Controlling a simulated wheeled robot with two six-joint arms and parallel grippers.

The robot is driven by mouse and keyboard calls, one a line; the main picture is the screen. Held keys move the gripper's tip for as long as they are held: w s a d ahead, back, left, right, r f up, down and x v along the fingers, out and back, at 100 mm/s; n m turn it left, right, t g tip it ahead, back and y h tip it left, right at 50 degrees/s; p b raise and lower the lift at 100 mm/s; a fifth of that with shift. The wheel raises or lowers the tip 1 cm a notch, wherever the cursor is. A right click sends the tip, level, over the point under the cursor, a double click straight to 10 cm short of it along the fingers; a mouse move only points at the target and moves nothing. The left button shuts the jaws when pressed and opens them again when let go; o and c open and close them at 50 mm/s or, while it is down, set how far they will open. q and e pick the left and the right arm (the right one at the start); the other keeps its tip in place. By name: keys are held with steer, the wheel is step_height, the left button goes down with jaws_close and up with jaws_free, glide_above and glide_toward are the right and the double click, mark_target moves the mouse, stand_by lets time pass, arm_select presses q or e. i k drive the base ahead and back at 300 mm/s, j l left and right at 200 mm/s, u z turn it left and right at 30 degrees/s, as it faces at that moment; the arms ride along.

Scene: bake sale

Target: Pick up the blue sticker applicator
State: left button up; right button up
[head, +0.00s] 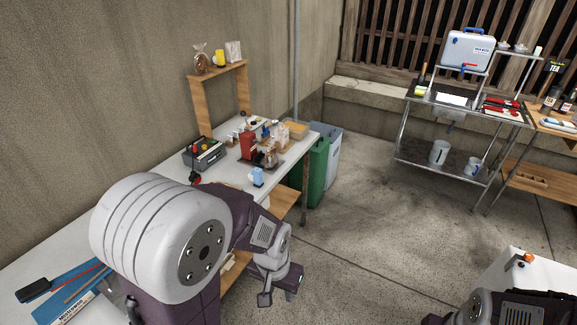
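A small light-blue object (257,177) stands at the front edge of the white table; it may be the blue sticker applicator, but it is too small to tell for sure. My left gripper (278,297) hangs low in front of the table, below and a little right of that object and apart from it. Its two fingers show spread apart with nothing between them. Only a part of my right arm shows at the bottom right; its gripper is out of the picture.
The white table (150,190) carries a grey toolbox-like case (204,153), a red machine (247,146) and small items. A green bin (312,170) stands beyond its end. A metal rack (405,140) stands at the back right. The concrete floor between is clear.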

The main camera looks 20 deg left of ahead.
mark_target(256, 176)
steer(key=i+u, duration=0.35)
steer(key=i+l+u, duration=0.25)
steer(key=u, duration=0.15)
steer(key=i+l+u, duration=0.45)
steer(key=u, duration=0.35)
steer(key=i+l+u, duration=0.25)
steer(key=u, duration=0.2)
steer(key=i+l+u, duration=0.2)
steer(key=u, duration=0.3)
steer(key=i+l+u, duration=0.1)
steer(key=l+u, duration=0.55)
steer(key=u, duration=0.25)
steer(key=l+u, duration=0.45)
steer(key=i+j, duration=0.05)
steer(key=j, duration=0.05)
